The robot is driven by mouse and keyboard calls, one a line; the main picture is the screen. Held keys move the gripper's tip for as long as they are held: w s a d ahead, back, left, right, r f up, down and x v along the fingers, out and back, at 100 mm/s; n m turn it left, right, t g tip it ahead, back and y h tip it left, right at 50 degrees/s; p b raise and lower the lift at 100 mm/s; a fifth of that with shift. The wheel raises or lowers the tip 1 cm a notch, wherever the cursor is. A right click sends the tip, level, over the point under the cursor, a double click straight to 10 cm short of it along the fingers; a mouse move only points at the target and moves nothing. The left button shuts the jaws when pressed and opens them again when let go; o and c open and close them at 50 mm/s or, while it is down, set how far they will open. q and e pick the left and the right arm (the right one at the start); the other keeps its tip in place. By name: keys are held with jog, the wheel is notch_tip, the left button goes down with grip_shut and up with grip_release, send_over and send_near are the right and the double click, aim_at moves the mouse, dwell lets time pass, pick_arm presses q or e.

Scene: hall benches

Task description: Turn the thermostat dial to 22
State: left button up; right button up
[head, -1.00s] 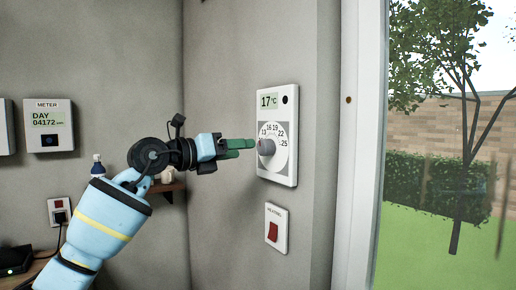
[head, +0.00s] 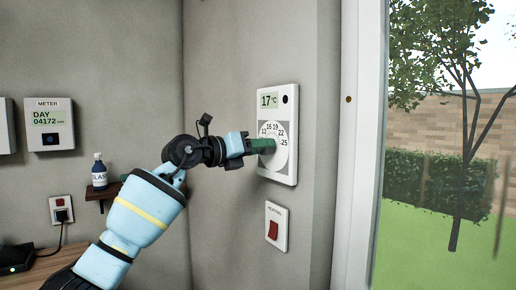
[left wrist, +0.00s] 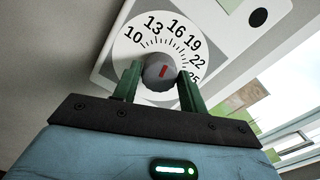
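The thermostat (head: 291,112) is a white wall panel. Its small display (head: 269,101) reads 17 °C. Below it is a round white dial face (head: 282,165) with numbers from 10 to 25. The grey knob (left wrist: 160,72) at the dial's centre has a red mark pointing roughly toward 16 in the left wrist view. My left gripper (head: 266,146) is at the dial, and its green fingers hide most of the knob in the head view. In the left wrist view it is open (left wrist: 158,84), one finger on each side of the knob with narrow gaps. My right gripper is out of view.
A heating switch plate (head: 276,228) with a red rocker is below the thermostat. A window frame (head: 361,145) stands to the right. A meter (head: 50,125), a small shelf (head: 103,192) with a bottle (head: 99,172), and a socket (head: 62,210) are at the left.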

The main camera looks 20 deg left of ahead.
pick_arm(q)
jog(key=c, duration=0.5)
jog(key=shift+c, duration=0.4)
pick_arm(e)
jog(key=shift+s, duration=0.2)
